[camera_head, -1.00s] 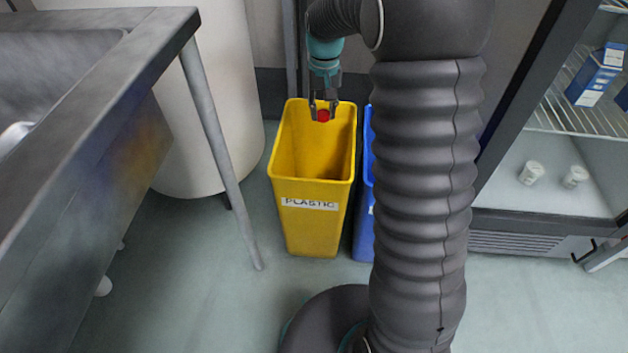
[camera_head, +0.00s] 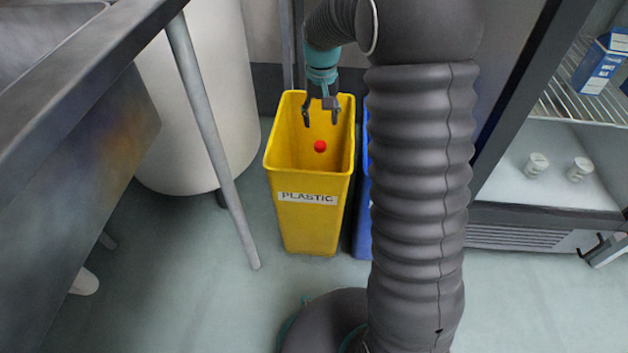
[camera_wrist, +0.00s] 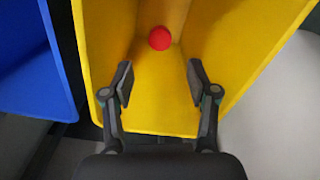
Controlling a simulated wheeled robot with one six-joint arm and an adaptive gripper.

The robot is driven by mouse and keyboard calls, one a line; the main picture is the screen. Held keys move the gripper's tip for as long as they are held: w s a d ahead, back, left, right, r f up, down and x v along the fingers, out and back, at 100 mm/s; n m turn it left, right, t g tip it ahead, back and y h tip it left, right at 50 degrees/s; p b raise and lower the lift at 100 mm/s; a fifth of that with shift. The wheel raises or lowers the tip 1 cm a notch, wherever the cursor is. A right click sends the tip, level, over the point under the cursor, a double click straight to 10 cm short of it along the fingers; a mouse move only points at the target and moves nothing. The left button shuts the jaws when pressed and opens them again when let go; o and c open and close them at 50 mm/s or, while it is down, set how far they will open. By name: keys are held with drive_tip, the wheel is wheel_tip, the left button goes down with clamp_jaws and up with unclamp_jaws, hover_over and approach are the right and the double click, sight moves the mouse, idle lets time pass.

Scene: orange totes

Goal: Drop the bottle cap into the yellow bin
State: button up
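The red bottle cap (camera_head: 320,146) is below my gripper, inside the opening of the yellow bin (camera_head: 308,225), which is labelled PLASTIC. In the wrist view the cap (camera_wrist: 160,38) shows against the yellow inner walls (camera_wrist: 110,45), beyond the fingertips and apart from them. My gripper (camera_head: 321,117) is over the bin opening with its fingers spread and nothing between them. The wrist view also shows the open fingers (camera_wrist: 159,84). Whether the cap is in the air or resting on the bin's bottom cannot be told from these frames.
A blue bin (camera_head: 362,215) stands right beside the yellow one, partly hidden by my arm. A metal table (camera_head: 90,85) with a slanted leg (camera_head: 205,130) is on the left, before a white cylinder (camera_head: 205,100). A cooler with shelves (camera_head: 545,200) stands on the right.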

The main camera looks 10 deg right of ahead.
wheel_tip(320, 180, up, 12)
idle(0.8)
idle(0.3)
